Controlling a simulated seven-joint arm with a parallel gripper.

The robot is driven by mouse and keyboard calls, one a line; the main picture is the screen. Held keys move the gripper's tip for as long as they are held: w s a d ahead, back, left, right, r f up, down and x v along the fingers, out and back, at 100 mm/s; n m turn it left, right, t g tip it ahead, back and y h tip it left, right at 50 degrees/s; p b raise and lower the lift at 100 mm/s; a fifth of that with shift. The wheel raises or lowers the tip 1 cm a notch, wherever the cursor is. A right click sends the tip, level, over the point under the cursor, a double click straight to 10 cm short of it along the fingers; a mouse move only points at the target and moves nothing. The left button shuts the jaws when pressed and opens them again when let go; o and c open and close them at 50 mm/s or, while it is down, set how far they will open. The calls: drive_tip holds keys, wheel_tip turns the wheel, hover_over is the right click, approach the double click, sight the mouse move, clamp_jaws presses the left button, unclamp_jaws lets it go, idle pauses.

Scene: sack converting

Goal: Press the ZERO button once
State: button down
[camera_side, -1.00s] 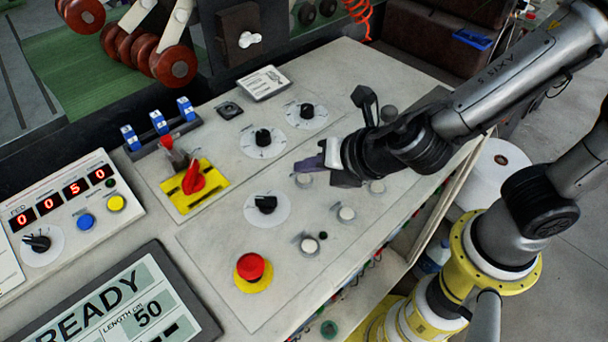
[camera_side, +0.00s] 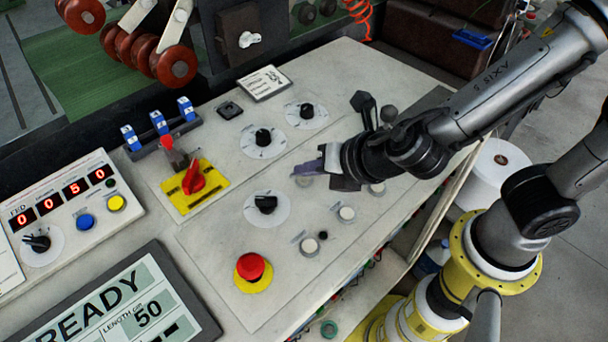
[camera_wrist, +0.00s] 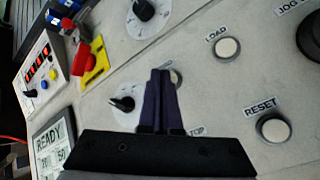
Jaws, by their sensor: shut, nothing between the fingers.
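No button is legibly marked ZERO in these frames. My gripper (camera_side: 310,167) is shut and empty, with its dark purple fingers pointing down close over a pale round button on the sloped panel. In the wrist view, the closed fingertips (camera_wrist: 160,74) partly cover that pale button (camera_wrist: 177,79) and most of its label, so I cannot read it. I cannot tell whether the fingertips touch it. The counter box at the left has a blue button (camera_side: 86,222) and a yellow button (camera_side: 116,203); their labels are too small to read. Its red display (camera_side: 63,194) shows 0 0 5 0.
The wrist view shows the LOAD button (camera_wrist: 227,47) and RESET button (camera_wrist: 273,128) nearby. A black selector knob (camera_side: 265,204), a red emergency stop (camera_side: 251,267) and a red switch on a yellow plate (camera_side: 193,180) stand up from the panel. The READY screen (camera_side: 120,305) is at lower left.

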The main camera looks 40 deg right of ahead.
sight(309, 185)
drive_tip(key=shift+f, duration=0.45)
idle(0.8)
drive_tip(key=shift+r, duration=0.85)
wheel_tip(309, 185, up, 5)
idle(0.6)
idle(0.4)
